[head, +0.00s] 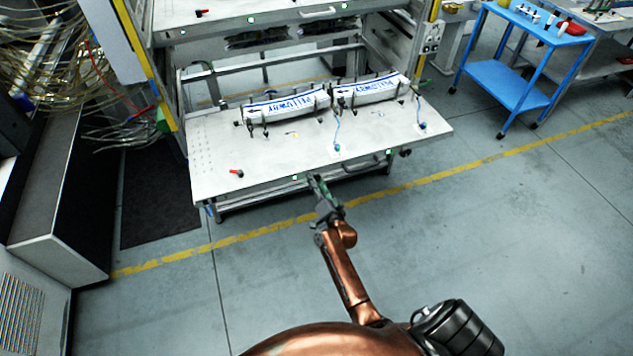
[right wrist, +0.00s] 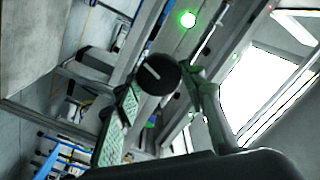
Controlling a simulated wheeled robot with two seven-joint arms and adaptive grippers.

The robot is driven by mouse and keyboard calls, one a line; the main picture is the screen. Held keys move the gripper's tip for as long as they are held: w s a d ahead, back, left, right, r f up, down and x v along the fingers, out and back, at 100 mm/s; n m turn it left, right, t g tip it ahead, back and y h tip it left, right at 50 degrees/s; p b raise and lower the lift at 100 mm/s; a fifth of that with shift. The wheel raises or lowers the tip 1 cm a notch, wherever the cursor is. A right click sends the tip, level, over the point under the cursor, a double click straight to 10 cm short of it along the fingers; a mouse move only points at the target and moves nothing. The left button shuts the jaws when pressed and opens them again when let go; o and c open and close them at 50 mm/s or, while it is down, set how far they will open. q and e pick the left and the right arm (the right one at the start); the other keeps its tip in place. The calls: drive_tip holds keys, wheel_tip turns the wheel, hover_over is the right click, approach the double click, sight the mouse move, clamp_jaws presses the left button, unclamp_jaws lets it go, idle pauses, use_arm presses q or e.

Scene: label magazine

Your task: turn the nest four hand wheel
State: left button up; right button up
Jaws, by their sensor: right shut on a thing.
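A black round hand wheel (right wrist: 158,74) with a white line on its face shows in the right wrist view. It sits between the two fingers of my right gripper (right wrist: 165,100), which is shut on it. In the head view my right gripper (head: 314,182) is at the front edge of the lower white table (head: 270,150), and the wheel is hidden there. I see no number on the wheel. My left gripper is not in view.
A green light (right wrist: 187,19) glows near the wheel. Another black knob (head: 405,152) is on the table's front edge further right. Two white label stacks (head: 285,105) lie clamped on the table. A red-handled part (head: 236,172) is at its front left. The floor in front is clear.

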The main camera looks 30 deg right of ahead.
drive_tip(key=o, duration=1.2)
drive_tip(key=shift+c, duration=0.2)
drive_tip(key=v, duration=1.2)
drive_tip(key=shift+a, duration=0.1)
